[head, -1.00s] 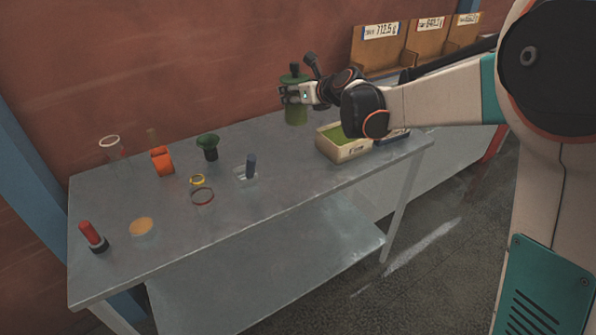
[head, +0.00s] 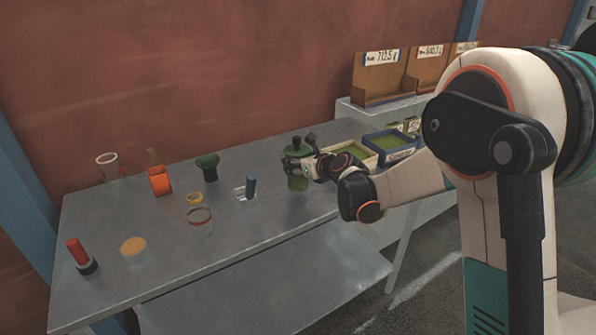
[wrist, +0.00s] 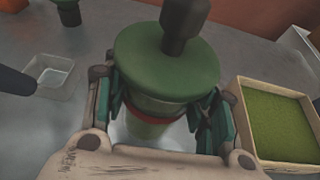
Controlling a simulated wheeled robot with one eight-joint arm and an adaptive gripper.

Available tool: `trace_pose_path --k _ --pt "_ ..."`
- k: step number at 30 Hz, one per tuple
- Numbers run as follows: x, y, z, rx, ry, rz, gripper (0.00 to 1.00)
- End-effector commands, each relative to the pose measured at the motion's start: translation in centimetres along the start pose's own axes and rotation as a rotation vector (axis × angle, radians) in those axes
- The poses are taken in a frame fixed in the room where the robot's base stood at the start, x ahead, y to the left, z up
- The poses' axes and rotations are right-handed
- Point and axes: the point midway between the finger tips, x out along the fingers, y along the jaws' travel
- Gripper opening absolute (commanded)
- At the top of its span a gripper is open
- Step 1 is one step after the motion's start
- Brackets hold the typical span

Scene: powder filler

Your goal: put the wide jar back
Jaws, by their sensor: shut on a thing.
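A wide jar (head: 298,184) with a dark green lid and a dark knob is in my gripper (head: 299,168), over the right part of the grey table. In the wrist view its green lid (wrist: 165,65) fills the middle, upright, with a red band and a pale clear body below. The fingers of my gripper (wrist: 160,112) close on both sides of the jar under the lid. I cannot tell whether its base touches the table. My fingers and the lid hide much of its body.
A wooden tray of green powder (head: 352,148) is right of the jar; a blue bin (head: 390,143) lies beyond. Left are a small clear holder with a blue-grey stick (head: 250,187), a red-rimmed glass (head: 200,230), a green funnel (head: 207,165) and an orange item (head: 159,181).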

Motion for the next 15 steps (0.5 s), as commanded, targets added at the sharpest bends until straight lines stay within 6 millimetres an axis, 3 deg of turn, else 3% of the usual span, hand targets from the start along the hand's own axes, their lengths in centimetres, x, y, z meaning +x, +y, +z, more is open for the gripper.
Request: trace_pose_path --k 4,15 --pt "0.9 0.0 -2.1 0.000 0.000 0.000 0.29" --pt "1.0 0.0 -2.4 0.000 0.000 0.000 0.29"
